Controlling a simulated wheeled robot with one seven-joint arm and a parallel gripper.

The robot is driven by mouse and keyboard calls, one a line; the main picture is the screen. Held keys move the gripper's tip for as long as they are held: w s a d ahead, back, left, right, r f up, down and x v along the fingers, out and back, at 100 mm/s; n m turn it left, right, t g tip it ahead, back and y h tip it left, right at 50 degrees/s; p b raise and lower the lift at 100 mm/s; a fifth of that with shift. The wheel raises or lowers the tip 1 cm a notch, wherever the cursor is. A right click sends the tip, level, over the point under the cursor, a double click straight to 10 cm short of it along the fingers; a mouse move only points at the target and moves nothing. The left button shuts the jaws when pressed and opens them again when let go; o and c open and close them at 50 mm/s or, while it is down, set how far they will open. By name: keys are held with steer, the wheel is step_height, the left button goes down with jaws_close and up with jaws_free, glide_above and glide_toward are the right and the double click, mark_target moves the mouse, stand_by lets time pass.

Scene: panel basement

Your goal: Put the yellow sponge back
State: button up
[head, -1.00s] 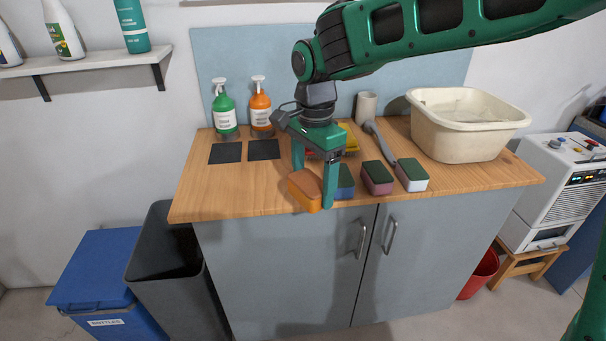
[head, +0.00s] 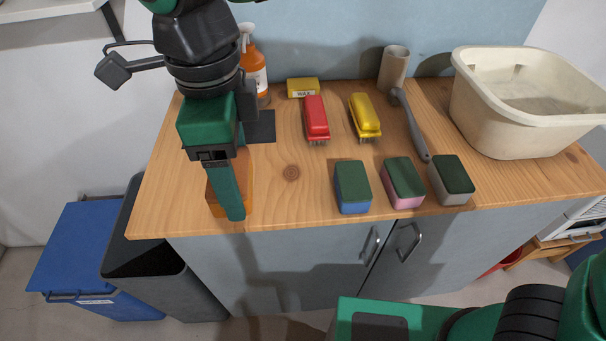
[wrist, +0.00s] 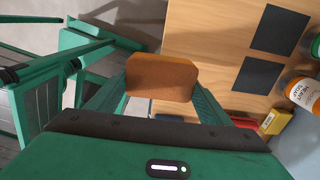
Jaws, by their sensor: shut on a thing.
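The sponge, yellow-orange with a brown-orange top, is between the two green fingers of my gripper (head: 232,190). In the head view its sides (head: 214,199) show around the near finger. In the wrist view the sponge (wrist: 162,78) sits across the gap between the fingertips, and my gripper (wrist: 163,92) is shut on it. It is over the left front part of the wooden counter (head: 291,205); I cannot tell whether it touches the wood. A row of sponges with dark green tops lies to its right: blue (head: 352,188), pink (head: 403,184) and white-grey (head: 452,181).
Behind stand a red brush (head: 316,118), a yellow brush (head: 364,116), a WAX box (head: 303,88), an orange bottle (head: 256,72) and a grey-handled tool (head: 411,125). A cream basin (head: 475,110) is at right. Bare wood lies between the held sponge and the blue one.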

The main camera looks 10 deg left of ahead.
glide_above(304, 197)
step_height(304, 197, down, 7)
steer(key=shift+f, duration=1.95)
steer(key=shift+f, duration=0.15)
steer(key=o, duration=1)
step_height(304, 197, up, 12)
steer(key=shift+r, duration=0.2)
